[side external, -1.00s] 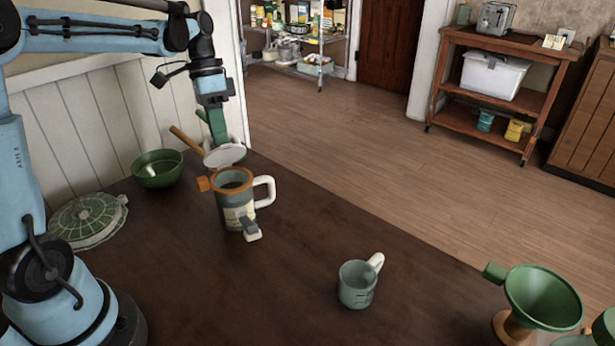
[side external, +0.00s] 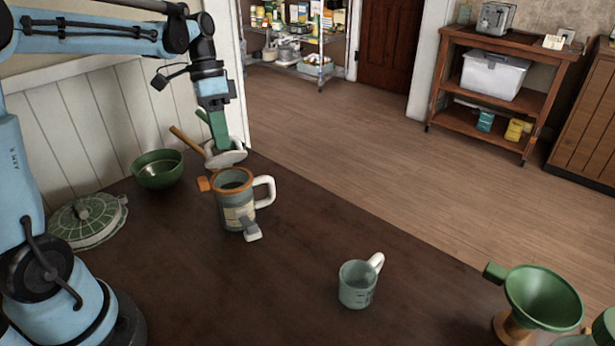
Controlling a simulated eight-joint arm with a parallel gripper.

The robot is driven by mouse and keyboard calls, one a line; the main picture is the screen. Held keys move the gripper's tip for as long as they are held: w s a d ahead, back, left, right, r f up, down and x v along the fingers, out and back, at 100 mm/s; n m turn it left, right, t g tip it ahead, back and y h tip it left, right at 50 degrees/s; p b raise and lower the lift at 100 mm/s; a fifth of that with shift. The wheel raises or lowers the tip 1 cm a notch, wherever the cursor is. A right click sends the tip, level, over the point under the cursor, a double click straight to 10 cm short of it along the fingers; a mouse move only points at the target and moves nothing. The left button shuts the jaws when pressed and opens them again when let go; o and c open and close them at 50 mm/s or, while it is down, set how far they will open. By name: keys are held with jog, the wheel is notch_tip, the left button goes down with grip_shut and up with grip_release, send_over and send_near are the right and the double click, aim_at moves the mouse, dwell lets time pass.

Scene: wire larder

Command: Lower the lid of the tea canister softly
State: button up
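The tea canister (side external: 237,212) stands upright on the dark table. It has a grey-green body, a pale label, an orange rim, a white handle on the right and a grey clasp low in front. Its mouth is uncovered and dark inside. The pale round lid (side external: 228,158) is raised at the canister's far side, tilted. My gripper (side external: 218,142) points down from above, with its green fingertips at the lid, seemingly touching it. One finger largely overlaps the other, so I cannot tell the gap between them or any grip on the lid.
A green bowl (side external: 158,170) and a wooden stick (side external: 187,140) are left of the lid. A green round lidded dish (side external: 88,218) lies near my base. A grey-green cup (side external: 357,285) and a green funnel (side external: 542,297) stand to the right. The table between canister and cup is clear.

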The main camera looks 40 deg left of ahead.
jog(key=shift+s+d+f, duration=0.1)
jog(key=shift+d, duration=0.3)
jog(key=shift+s+d+f, duration=0.1)
jog(key=shift+s+d, duration=0.05)
jog(key=shift+d, duration=0.1)
dwell(0.5)
